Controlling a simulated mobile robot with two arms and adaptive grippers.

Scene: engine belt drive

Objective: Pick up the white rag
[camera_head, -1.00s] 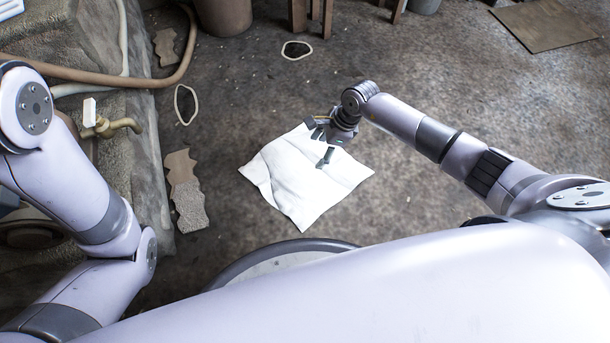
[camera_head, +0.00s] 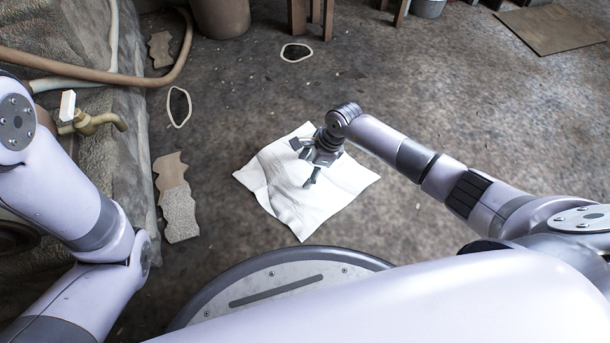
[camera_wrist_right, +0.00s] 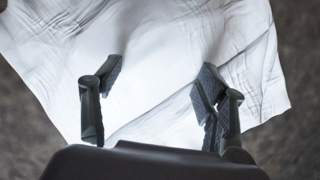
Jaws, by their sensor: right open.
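The white rag (camera_head: 282,198) lies spread on the floor in the middle of the head view, with soft folds and a raised ridge. My right gripper (camera_head: 303,163) is over its upper right part, fingers pointing at the cloth. In the right wrist view the rag (camera_wrist_right: 155,90) fills most of the picture, and the two fingers of my right gripper (camera_wrist_right: 157,78) stand apart with cloth between and beyond them. I cannot tell whether the fingertips touch the cloth. My left arm shows at the left of the head view, but its gripper is out of view.
Two belt loops (camera_head: 296,60) (camera_head: 190,107) lie on the floor behind and left of the rag. Torn cardboard-like pieces (camera_head: 180,215) lie to the left, beside a stone block with a brass tap (camera_head: 98,123). A flat board (camera_head: 552,30) lies far right.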

